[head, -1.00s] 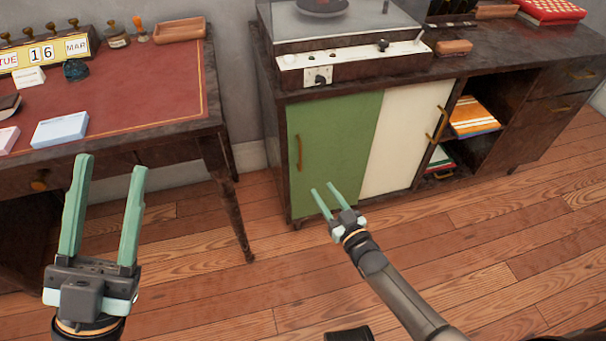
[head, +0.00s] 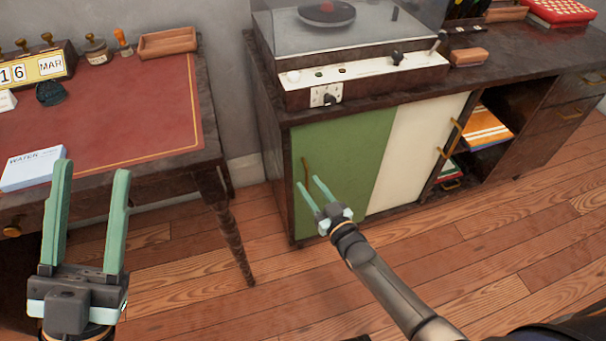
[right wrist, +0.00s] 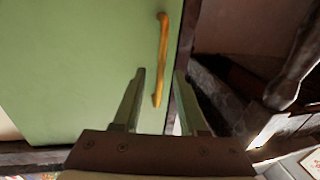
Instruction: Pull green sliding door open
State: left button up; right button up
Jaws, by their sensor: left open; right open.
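The green sliding door (head: 345,150) covers the left part of the dark wooden cabinet front. Its thin brass handle (head: 306,170) stands upright near the door's left edge; its lower part is hard to make out behind a fingertip. In the right wrist view the handle (right wrist: 161,60) runs above and between the fingertips. My right gripper (head: 311,185) is open and empty in front of the door's lower left; it also shows in the right wrist view (right wrist: 160,75). I cannot tell whether it touches the handle. My left gripper (head: 92,180) is open and empty by the desk's front edge.
A cream door (head: 415,145) is right of the green one, with open shelves holding books (head: 487,128) beyond. A record player (head: 360,75) stands on top. A red-topped desk (head: 130,110) is at left, its leg (head: 230,235) near the cabinet. Wooden floor is free in front.

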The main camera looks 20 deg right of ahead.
jog(key=shift+w+a, duration=0.1)
jog(key=shift+w, duration=0.3)
jog(key=shift+c, duration=0.4)
grip_shut()
dwell(0.8)
